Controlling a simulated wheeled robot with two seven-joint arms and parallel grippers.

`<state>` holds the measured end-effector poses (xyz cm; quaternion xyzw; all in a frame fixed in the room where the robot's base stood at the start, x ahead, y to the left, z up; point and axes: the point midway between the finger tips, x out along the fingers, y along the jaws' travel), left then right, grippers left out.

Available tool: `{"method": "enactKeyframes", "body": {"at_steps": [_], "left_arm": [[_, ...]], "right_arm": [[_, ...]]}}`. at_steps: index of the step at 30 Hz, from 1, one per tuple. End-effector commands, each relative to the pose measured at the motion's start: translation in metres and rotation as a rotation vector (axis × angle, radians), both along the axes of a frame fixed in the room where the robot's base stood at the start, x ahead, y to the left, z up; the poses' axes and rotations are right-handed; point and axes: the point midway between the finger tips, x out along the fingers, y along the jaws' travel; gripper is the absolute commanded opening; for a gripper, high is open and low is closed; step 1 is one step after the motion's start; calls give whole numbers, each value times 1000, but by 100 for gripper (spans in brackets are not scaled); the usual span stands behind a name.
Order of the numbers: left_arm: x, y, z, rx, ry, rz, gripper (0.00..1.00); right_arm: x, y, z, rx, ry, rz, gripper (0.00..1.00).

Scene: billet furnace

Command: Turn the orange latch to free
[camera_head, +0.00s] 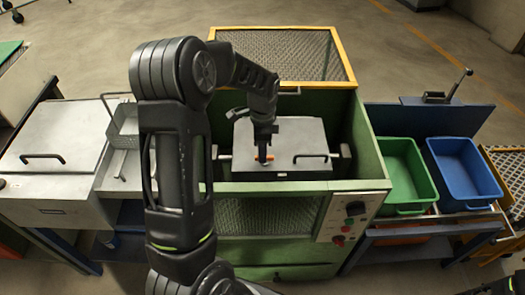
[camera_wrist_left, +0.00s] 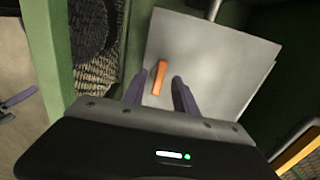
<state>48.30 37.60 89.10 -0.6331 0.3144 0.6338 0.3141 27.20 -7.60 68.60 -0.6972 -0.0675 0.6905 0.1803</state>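The orange latch (camera_head: 262,157) is on the pale grey lid (camera_head: 285,138) of the box inside the green furnace housing. In the left wrist view the latch (camera_wrist_left: 159,77) is a short orange bar, slightly tilted, on the grey plate (camera_wrist_left: 205,55). My left gripper (camera_head: 264,148) points down at the latch and partly covers it in the head view. Its two fingers (camera_wrist_left: 160,78) are apart, one on each side of the latch, with gaps on both sides. I cannot tell how far above the plate the fingertips are.
The green housing wall (camera_head: 371,150) stands around the lid. A dark handle (camera_head: 310,157) is on the lid's right part. A control panel (camera_head: 350,215) is on the front. Green (camera_head: 407,171) and blue (camera_head: 461,171) bins stand right; a grey bench (camera_head: 52,150) stands left.

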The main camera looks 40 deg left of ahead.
Motion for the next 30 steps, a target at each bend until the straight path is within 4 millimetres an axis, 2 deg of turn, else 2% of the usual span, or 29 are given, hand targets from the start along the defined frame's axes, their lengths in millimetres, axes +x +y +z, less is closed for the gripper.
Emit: {"method": "enactKeyframes", "body": {"at_steps": [6,14,26,30], "left_arm": [[0,0,-18,0,0,0,35],[0,0,-19,0,-1,0,34],[0,0,-18,0,-1,0,1],[0,0,-18,0,-1,0,0]], "right_arm": [[0,0,4,-1,1,-1,0],[0,0,3,-1,1,-1,0],[0,0,3,-1,1,-1,0],[0,0,3,-1,1,-1,0]]}}
